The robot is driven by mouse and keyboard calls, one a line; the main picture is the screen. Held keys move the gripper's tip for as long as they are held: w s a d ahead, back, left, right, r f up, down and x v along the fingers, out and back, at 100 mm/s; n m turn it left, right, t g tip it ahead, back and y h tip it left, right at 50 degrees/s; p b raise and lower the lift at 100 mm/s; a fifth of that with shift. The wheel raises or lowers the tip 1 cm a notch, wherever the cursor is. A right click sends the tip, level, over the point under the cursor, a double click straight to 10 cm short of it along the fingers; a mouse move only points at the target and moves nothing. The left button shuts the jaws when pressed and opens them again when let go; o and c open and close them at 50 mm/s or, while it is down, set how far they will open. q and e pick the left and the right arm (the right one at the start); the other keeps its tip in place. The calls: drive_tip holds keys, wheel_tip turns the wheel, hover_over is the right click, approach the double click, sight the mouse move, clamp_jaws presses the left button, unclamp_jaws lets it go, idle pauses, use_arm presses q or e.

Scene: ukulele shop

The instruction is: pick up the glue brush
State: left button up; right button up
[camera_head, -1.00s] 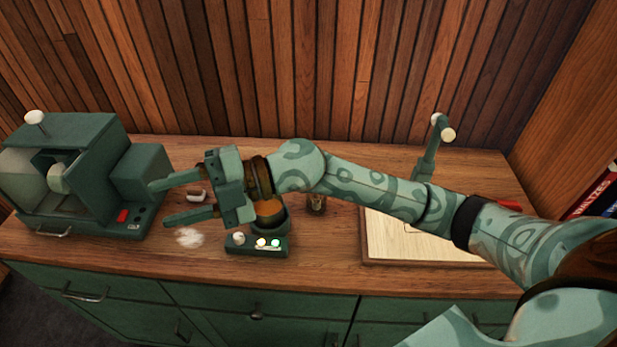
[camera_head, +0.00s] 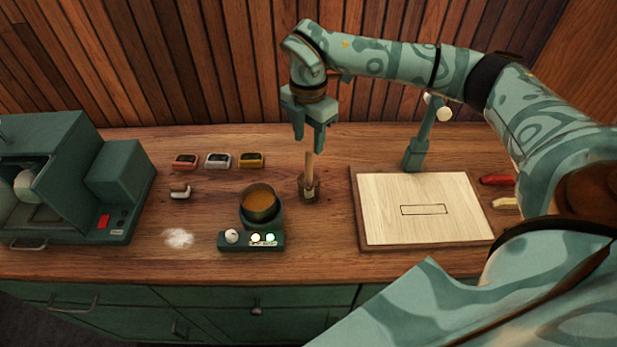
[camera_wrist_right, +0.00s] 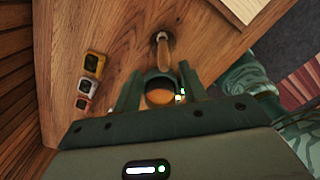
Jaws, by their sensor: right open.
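The glue brush (camera_head: 309,165) has a light wooden handle and stands upright in a small dark holder (camera_head: 309,194) on the counter. My right gripper (camera_head: 309,148) points down over it, fingers open, with the top of the handle at fingertip height. Whether the handle lies between the fingers or just beside them, I cannot tell. In the right wrist view the brush (camera_wrist_right: 163,48) shows beyond the open fingers (camera_wrist_right: 160,78), and the glue pot (camera_wrist_right: 160,98) shows between them. The brush's bristles are hidden in the holder. My left gripper is out of view.
The glue pot (camera_head: 259,204) sits on a green heater with lit buttons, left of the holder. A wooden board (camera_head: 430,225) and a green post (camera_head: 418,150) stand to the right. Several small coloured boxes (camera_head: 218,160) lie behind left. A green machine (camera_head: 60,185) fills the far left.

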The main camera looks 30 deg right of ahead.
sight(309, 151)
drive_tip(key=f, duration=0.7)
drive_tip(key=shift+s+a, duration=0.15)
drive_tip(key=shift+s, duration=0.1)
clamp_jaws()
